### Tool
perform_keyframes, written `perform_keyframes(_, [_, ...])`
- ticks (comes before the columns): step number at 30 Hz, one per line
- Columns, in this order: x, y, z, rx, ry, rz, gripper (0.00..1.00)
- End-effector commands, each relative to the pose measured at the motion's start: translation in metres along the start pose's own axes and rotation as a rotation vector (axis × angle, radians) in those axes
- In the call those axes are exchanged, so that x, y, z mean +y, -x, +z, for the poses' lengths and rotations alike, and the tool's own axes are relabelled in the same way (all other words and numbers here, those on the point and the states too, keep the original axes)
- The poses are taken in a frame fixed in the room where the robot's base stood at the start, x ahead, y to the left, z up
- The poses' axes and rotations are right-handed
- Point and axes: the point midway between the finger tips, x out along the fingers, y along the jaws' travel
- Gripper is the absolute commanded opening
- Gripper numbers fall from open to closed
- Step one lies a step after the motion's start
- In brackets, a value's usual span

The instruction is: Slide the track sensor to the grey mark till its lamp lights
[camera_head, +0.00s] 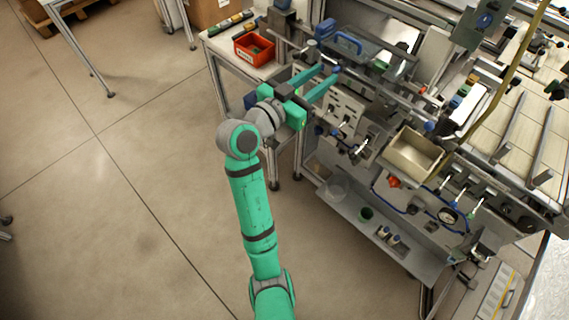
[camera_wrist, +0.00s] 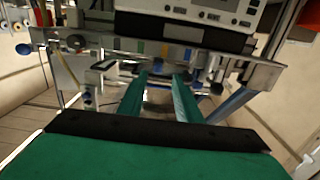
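My gripper (camera_head: 328,77) reaches over the machine's left end in the head view. Its two long green fingers are parallel and apart, with a clear gap, and nothing is seen held. A small blue knob (camera_head: 337,69) is at the fingertips in the head view; I cannot tell whether they touch it. In the wrist view the fingers (camera_wrist: 160,76) point towards a metal rail (camera_wrist: 105,58) with blue and yellow marks above it.
A red bin (camera_head: 254,50) stands on the side table left of the machine. A panel with a display (camera_wrist: 215,12) is above the rail. The floor (camera_head: 100,200) at left is clear.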

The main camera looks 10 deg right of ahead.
Motion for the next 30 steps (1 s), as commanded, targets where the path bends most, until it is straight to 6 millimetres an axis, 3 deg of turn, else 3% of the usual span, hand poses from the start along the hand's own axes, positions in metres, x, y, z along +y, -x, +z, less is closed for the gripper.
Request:
perform_keyframes(8, [0.0, 0.049, 0.0, 0.0, -0.001, -0.003, 0.31])
perform_keyframes(30, [-0.005, 0.079, 0.121, -0.028, 0.225, -0.294, 0.31])
